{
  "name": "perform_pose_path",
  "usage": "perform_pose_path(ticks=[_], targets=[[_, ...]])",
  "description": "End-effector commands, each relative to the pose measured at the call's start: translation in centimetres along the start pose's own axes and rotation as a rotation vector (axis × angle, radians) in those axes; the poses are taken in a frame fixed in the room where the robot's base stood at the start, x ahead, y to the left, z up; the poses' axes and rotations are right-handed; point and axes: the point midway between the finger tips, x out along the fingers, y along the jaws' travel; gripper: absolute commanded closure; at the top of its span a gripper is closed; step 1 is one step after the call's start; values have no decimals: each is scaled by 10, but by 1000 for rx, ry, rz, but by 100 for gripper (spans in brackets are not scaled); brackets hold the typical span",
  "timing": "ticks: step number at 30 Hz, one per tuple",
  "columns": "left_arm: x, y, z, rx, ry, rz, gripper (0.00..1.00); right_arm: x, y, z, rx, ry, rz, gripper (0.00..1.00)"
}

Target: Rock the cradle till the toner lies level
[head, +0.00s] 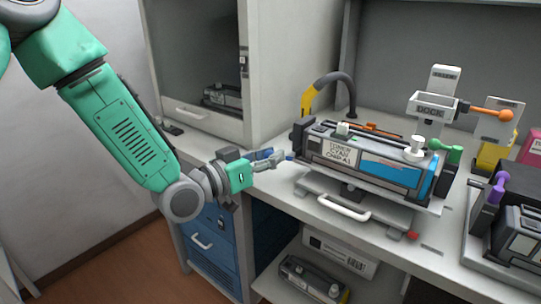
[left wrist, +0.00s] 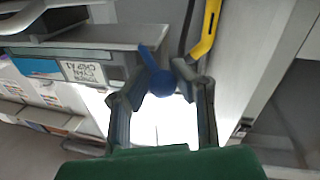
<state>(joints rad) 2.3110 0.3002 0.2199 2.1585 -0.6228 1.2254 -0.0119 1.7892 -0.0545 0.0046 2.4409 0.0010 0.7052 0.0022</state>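The toner cartridge (head: 352,160), grey and black with a blue panel and a label with "TONER", "CYAN" and "CHIP A1", lies in the grey cradle (head: 395,211) on the bench. I cannot tell whether it is level. A blue knob (head: 289,157) sticks out at the cradle's left end; it also shows in the left wrist view (left wrist: 161,84). My left gripper (head: 279,157) is at this knob, its fingers parted with the knob between or just past the tips. The wrist view shows the cartridge label (left wrist: 85,72) upside down. My right gripper is not in view.
A white dock (head: 432,107) with an orange-knobbed lever stands behind the cartridge. A black unit with a purple knob (head: 498,187) is at right. A yellow-tipped hose (head: 308,99) arches behind the left end.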

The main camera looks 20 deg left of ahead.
Motion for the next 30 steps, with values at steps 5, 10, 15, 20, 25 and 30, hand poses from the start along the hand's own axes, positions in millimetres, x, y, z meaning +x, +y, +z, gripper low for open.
perform_pose_path(ticks=[5, 10, 15, 20, 25, 30], targets=[[-1, -1, -8, 36, -10, -17, 100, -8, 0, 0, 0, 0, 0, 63], [-1, 6, -27, 145, -32, -22, 100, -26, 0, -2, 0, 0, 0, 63], [-1, 8, -32, 190, -38, -24, 100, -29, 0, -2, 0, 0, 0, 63], [-1, 7, -31, 189, -37, -25, 100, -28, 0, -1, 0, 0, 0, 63], [-1, 7, -30, 189, -37, -25, 58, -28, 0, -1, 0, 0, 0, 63], [0, 9, -30, 189, -39, -21, 58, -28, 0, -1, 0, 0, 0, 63]])
